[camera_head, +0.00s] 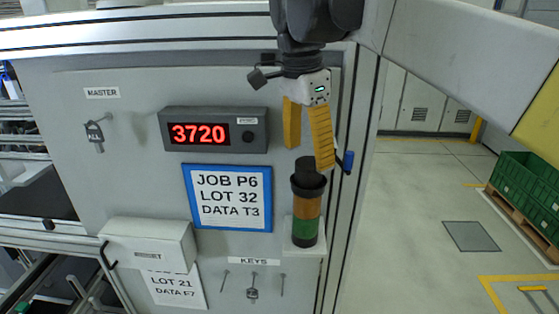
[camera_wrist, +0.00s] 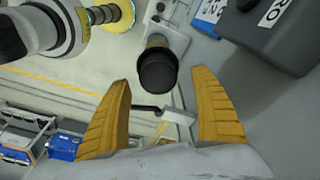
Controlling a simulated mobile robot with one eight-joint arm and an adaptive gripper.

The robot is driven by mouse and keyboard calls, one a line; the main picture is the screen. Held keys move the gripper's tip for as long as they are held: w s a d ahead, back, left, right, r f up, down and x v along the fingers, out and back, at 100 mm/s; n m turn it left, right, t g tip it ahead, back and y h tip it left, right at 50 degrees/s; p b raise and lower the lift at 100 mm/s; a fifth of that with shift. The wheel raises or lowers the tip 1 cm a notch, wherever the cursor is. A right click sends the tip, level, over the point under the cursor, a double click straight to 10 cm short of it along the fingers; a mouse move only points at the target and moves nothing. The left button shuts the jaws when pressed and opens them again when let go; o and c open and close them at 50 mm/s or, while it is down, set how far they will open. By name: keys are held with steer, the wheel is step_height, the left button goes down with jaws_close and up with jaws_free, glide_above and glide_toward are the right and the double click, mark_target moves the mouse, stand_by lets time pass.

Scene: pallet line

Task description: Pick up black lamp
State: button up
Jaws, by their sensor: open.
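The lamp (camera_head: 305,207) is an upright stack with a black top, an orange section and a green section, standing on a small light ledge on the grey panel. Its round black top also shows in the wrist view (camera_wrist: 157,70), centred just beyond my fingertips. My gripper (camera_head: 308,157) has two yellow ribbed fingers, spread apart and pointing down, just above the lamp. In the head view the right fingertip overlaps the edge of the black top; whether they touch I cannot tell. Nothing is held between the fingers.
A red display reading 3720 (camera_head: 213,133) and a blue-framed sign (camera_head: 228,197) are on the panel left of the lamp. A blue-ended hook (camera_head: 347,160) sits close right. Keys (camera_head: 252,293) hang below. Open floor (camera_head: 420,220) and green crates (camera_head: 525,190) lie right.

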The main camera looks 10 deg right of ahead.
mark_target(309, 162)
steer(key=shift+s+d+f, duration=0.1)
steer(key=shift+f, duration=0.5)
steer(key=shift+s+d+f, duration=0.1)
steer(key=shift+f, duration=0.45)
steer(key=shift+w+f, duration=0.15)
steer(key=shift+f, duration=0.2)
steer(key=c, duration=1.3)
steer(key=shift+r, duration=0.1)
